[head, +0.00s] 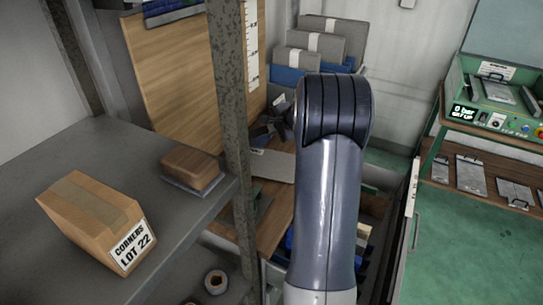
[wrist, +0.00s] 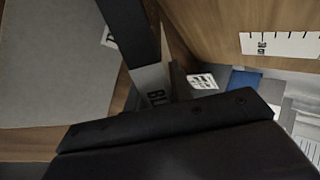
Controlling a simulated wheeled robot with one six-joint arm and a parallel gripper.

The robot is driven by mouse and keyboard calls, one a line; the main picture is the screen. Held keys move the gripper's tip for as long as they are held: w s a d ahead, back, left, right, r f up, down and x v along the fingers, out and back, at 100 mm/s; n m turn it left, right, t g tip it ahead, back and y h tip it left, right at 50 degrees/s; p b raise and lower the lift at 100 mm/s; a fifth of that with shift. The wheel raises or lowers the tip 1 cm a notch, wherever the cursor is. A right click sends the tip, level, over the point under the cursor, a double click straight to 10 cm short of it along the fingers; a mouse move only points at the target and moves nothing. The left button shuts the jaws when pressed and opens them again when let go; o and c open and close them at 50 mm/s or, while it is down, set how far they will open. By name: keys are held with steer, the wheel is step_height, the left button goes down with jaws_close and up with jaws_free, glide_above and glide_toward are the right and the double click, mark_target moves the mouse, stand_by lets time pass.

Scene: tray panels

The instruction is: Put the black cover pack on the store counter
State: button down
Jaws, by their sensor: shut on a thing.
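My gripper (head: 268,126) is partly hidden behind my own arm in the head view, low over the wooden store counter (head: 274,226). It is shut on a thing. In the wrist view a pale strip reading "BL" (wrist: 154,88) shows between the dark gripper parts; I take this to be the black cover pack, mostly hidden by my gripper. Whether it touches the counter I cannot tell. A flat grey piece (head: 268,165) with a small label lies on the counter just below the gripper; a large grey surface (wrist: 55,60) fills the left of the wrist view.
A mottled metal post (head: 232,130) stands close left of the gripper. Left of it, a grey shelf holds a carton (head: 97,222) marked "CORNERS LOT 22" and a brown block (head: 191,168). Banded grey packs (head: 318,45) stand behind. A green press (head: 495,95) is at the right.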

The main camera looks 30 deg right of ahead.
steer(key=c, duration=1.4)
jaws_free()
steer(key=v, duration=0.8)
steer(key=shift+r+p, duration=0.15)
steer(key=shift+p, duration=0.15)
step_height(320, 180, up, 8)
steer(key=s+p, duration=0.2)
steer(key=p, duration=0.3)
steer(key=shift+s, duration=0.2)
